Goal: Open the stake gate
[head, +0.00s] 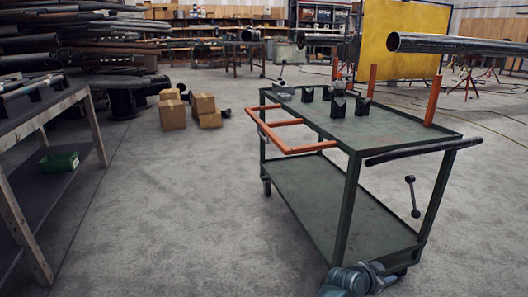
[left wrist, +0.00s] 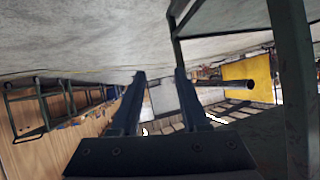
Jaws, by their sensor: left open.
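An orange tubular frame, which I take to be the stake gate (head: 268,134), is on the left long side of the green cart (head: 400,128). It juts out from that side near the height of the top deck; I cannot tell if it is latched. Orange upright stakes (head: 433,102) stand on the far right side of the cart. In the left wrist view my left gripper (left wrist: 160,73) is open, with nothing between its fingers. The picture there is turned over, with floor at the top and the cart's dark frame (left wrist: 292,70) at the right. The gate is not clear there. My right gripper is not in view.
A black push bar (head: 425,151) crosses the cart's near end, with a knobbed lever (head: 412,197) below. Black V-blocks (head: 362,106) stand on the deck. A workbench (head: 45,110) stands at left, cardboard boxes (head: 172,114) behind. The floor left of the cart is clear.

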